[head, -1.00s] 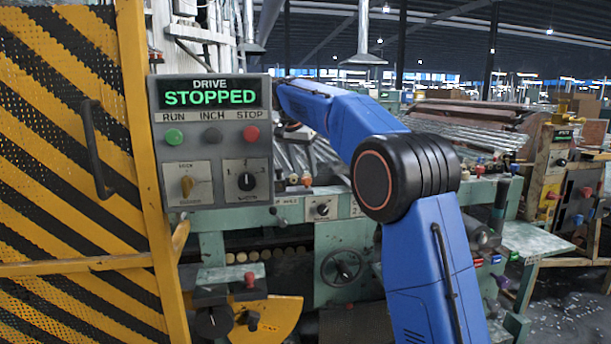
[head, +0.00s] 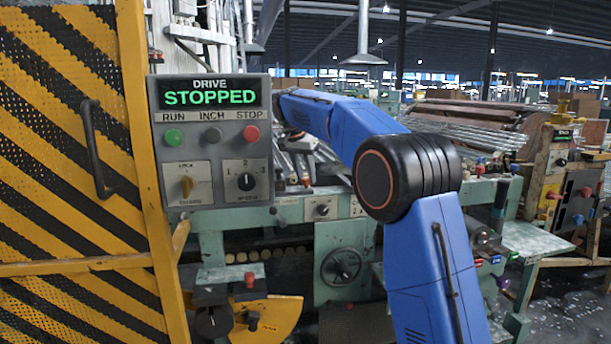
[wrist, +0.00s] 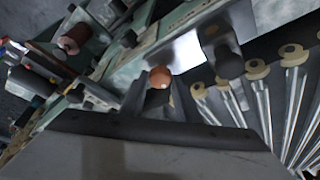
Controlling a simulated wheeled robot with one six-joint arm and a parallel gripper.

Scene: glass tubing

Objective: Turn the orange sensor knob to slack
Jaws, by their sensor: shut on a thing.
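The orange sensor knob (wrist: 160,76) shows as a small rounded cap near the middle of the wrist view. My gripper (wrist: 155,98) shows there as a dark finger shape right against the knob's lower side, shut on it. The wide grey and dark housing below is mine and fills the bottom of that view. I cannot make out the knob's pointer or any slack marking.
The control box (head: 215,140) reads DRIVE STOPPED and stands in front of my arm's far end. A yellow-black striped guard (head: 60,180) fills the left. In the wrist view, several glass tubes (wrist: 265,105) with pale ends lie close to the knob's right.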

